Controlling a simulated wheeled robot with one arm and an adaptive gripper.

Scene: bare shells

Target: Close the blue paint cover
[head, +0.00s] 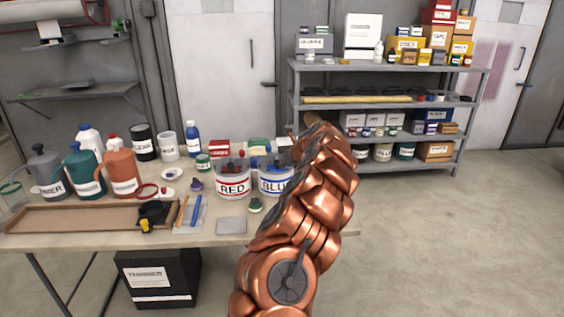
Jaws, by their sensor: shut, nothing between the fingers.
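The blue paint can (273,184), a pale bucket with a blue band and "BLUE" lettering, stands upright near the right part of the table. My arm covers its right edge. Dark and blue shapes show at its top, but I cannot tell whether its cover is open or shut, nor pick out the cover clearly. My copper arm rises from the bottom of the picture, just right of the can. My gripper is not visible; the arm's far end is too small and hidden to make out any fingers.
The red paint can (233,187) stands just left of the blue one. A green-topped small item (255,205) and a grey block (231,226) lie in front. Jugs, bottles and a wooden tray (75,230) fill the table's left. A stocked shelf (385,68) stands behind.

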